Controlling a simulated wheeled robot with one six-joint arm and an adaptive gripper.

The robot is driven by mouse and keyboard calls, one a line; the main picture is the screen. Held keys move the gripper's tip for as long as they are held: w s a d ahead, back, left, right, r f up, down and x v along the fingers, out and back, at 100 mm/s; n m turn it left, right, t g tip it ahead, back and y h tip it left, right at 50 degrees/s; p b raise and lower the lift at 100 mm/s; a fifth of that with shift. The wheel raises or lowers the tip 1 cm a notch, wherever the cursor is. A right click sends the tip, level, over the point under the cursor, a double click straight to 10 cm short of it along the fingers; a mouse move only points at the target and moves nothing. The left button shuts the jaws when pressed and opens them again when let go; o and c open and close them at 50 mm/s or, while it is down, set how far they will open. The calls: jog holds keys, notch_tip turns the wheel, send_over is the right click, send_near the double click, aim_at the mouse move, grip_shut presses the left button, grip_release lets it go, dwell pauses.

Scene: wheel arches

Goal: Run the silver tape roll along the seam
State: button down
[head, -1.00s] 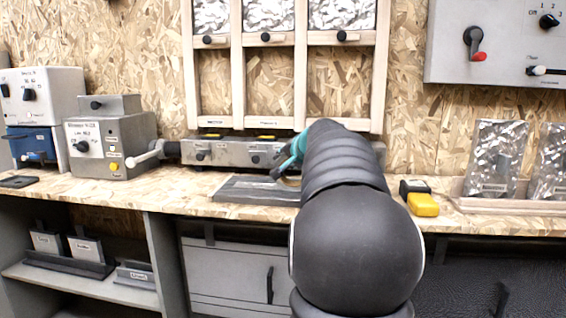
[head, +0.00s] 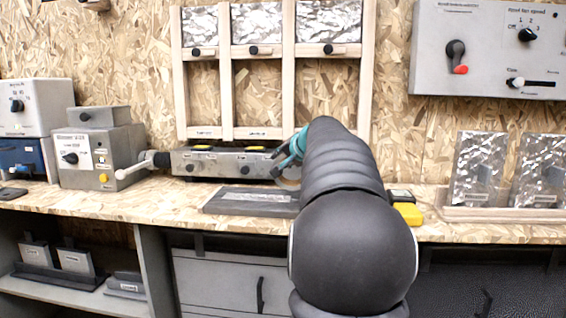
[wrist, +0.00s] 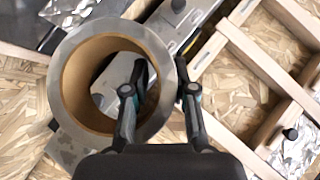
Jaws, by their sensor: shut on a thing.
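My gripper (wrist: 155,90) is shut on the wall of the silver tape roll (wrist: 158,45), with one finger inside the brown core and one outside. The roll has a grey outer band and an open middle in the wrist view. In the head view, my gripper (head: 291,154) shows as a teal part above the bench, and only a sliver of the roll (head: 289,181) shows beside my dark arm, which hides the rest. A flat dark grey board (head: 225,207) with a silvery strip lies on the bench just below and left. I cannot make out a seam for certain.
A long metal unit (head: 215,164) with knobs stands behind the board, below a wooden frame (head: 226,100) on the wall. A grey control box (head: 85,158) stands left. A yellow object (head: 408,213) lies right of my arm. Silvery bags (head: 478,170) stand far right.

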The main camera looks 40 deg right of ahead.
jog(key=shift+r+p, duration=0.6)
jog(key=shift+r, duration=1.5)
